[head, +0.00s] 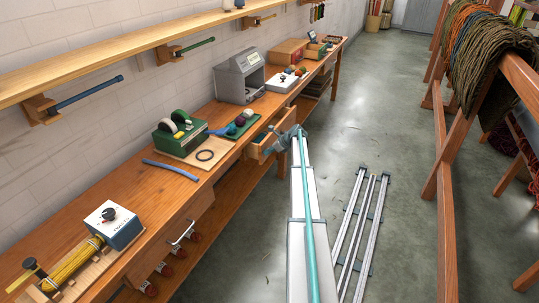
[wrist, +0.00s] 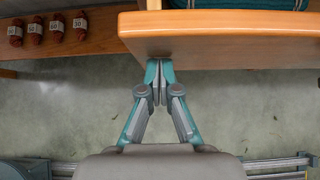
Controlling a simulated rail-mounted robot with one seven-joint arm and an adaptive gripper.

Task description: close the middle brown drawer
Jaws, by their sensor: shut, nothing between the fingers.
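The middle brown drawer (head: 256,151) stands pulled out from the front of the long wooden bench, with something teal inside. In the wrist view its wooden front panel (wrist: 225,36) fills the upper right, and a strip of the teal contents shows behind it. My gripper (wrist: 157,68) is shut and empty. Its fingertips are at the panel's outer edge, near the panel's left end; I cannot tell whether they touch. In the head view my gripper (head: 291,133) is on the aisle side of the drawer, and my arm hides part of it.
The bench top (head: 165,200) carries a green machine (head: 180,133), a grey machine (head: 238,78) and a blue-white box (head: 113,225). A rail (head: 357,235) runs along the floor. A wooden rack with skeins (head: 480,45) stands right.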

